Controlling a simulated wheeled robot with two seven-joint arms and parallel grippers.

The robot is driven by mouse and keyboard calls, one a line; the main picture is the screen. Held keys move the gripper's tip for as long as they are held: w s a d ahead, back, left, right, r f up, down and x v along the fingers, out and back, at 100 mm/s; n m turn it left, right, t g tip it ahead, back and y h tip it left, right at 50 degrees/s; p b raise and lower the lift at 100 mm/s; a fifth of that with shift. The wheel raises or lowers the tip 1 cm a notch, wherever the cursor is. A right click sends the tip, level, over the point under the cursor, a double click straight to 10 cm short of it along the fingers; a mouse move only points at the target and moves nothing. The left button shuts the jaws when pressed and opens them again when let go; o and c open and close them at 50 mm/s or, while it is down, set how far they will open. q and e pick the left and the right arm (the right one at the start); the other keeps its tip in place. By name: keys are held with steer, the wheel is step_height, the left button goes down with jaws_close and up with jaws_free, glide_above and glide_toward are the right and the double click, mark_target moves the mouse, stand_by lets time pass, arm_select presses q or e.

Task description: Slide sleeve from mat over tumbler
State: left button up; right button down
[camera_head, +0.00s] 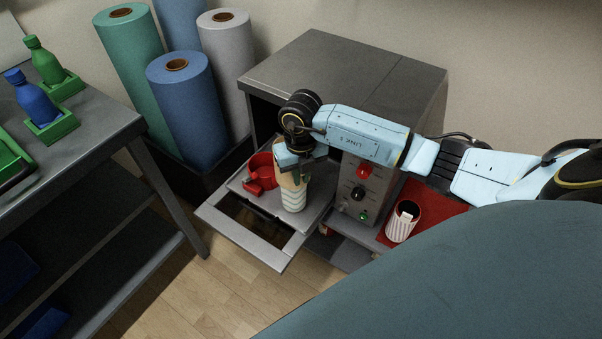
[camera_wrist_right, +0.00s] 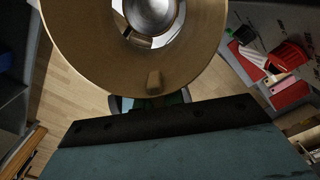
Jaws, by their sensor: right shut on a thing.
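My right gripper (camera_head: 290,161) is shut on the sleeve (camera_head: 290,180), which is tan at the top with a white wavy-banded part below it. It holds this upright above the grey tray. In the right wrist view the sleeve (camera_wrist_right: 75,50) is a big tan ring with a small tab. A round silver thing (camera_wrist_right: 150,12), which looks like the tumbler, shows through its opening, off centre. I cannot tell whether the sleeve is around it or above it. The red mat (camera_head: 437,203) lies on the right, with a striped cup-like piece (camera_head: 401,226) on it. My left gripper is not in view.
A red mug-like holder (camera_head: 258,172) sits close left of the sleeve on the tray (camera_head: 240,240). A control box (camera_head: 354,199) with knobs stands close on the right, under the dark cabinet (camera_head: 345,65). Tall rolls (camera_head: 185,110) stand behind left. Bottles stand on the left table (camera_head: 95,125).

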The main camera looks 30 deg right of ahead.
steer(key=shift+f, duration=0.1)
stand_by(0.5)
steer(key=shift+f+b, duration=1.35)
steer(key=shift+f, duration=0.55)
steer(key=shift+f+b, duration=1)
steer(key=shift+f, duration=0.5)
steer(key=c, duration=1.4)
jaws_free()
step_height(320, 180, up, 14)
steer(key=p, duration=0.3)
steer(key=shift+f+p, duration=0.25)
steer(key=shift+p, duration=0.05)
